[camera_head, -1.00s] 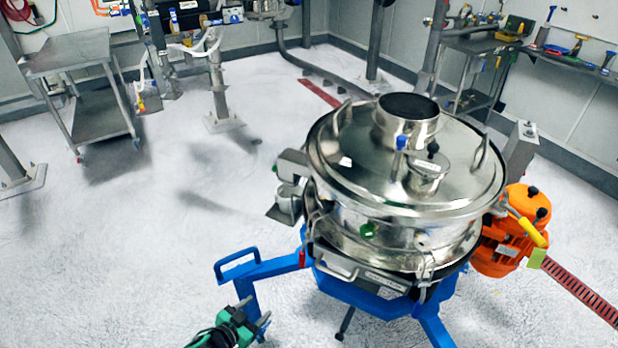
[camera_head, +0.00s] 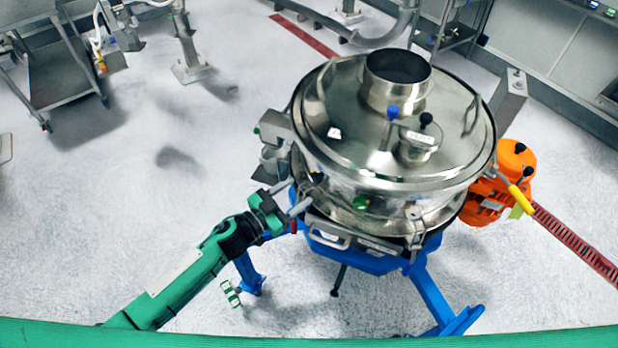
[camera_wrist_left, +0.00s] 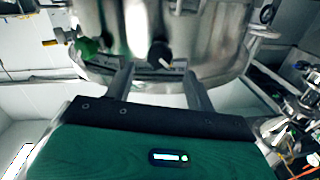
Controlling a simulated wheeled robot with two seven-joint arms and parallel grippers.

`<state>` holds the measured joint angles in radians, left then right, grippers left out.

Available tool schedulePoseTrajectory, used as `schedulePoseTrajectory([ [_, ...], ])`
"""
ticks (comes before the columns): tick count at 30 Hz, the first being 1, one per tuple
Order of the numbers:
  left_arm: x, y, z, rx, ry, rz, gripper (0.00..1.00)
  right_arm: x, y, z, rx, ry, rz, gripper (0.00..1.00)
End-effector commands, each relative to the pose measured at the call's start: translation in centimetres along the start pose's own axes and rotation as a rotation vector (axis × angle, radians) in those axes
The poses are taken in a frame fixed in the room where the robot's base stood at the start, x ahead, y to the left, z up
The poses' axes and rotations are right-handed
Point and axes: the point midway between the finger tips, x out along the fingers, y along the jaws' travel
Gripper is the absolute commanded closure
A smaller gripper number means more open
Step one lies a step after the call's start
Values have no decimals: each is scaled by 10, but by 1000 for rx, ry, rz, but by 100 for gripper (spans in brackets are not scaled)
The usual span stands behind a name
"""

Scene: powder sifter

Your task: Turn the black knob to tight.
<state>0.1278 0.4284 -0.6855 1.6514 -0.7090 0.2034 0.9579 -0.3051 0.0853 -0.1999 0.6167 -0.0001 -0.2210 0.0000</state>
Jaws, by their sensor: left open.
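The steel sifter (camera_head: 395,150) stands on a blue frame in the head view. In the left wrist view a black knob (camera_wrist_left: 160,53) with a pale pointer mark sits low on the steel wall, ahead of and between my fingers. I cannot pick this knob out clearly in the head view. My left gripper (camera_head: 294,197) is open at the sifter's lower left side. The left wrist view shows its two spread fingers (camera_wrist_left: 157,73) with nothing gripped; contact with the knob is not visible. My right gripper is not in view.
A green fitting (camera_wrist_left: 88,47) is left of the knob in the wrist view. The blue frame (camera_head: 431,300) spreads below the sifter. An orange motor (camera_head: 490,195) is on its right. A grey cart (camera_head: 65,80) stands far left. The floor between is mostly clear.

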Motion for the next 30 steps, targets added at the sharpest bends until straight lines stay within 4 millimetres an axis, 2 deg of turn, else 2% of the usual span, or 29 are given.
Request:
schedulePoseTrajectory([
  [3, 22, -1, -3, -1, 1, -2, 45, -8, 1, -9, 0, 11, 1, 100],
  [9, 46, -1, -1, 0, 1, -2, 45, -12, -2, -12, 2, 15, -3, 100],
  [14, 53, 0, 0, 1, 1, -1, 45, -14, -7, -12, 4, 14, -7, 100],
  [22, 54, 0, 0, 1, 0, -1, 45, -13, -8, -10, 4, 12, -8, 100],
  [23, 54, 0, 0, 1, 0, -1, 48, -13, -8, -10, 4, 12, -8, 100],
  [29, 54, 0, 0, 1, 0, -1, 88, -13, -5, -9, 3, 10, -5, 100],
  [30, 54, 0, 0, 1, 0, -1, 89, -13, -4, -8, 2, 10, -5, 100],
])
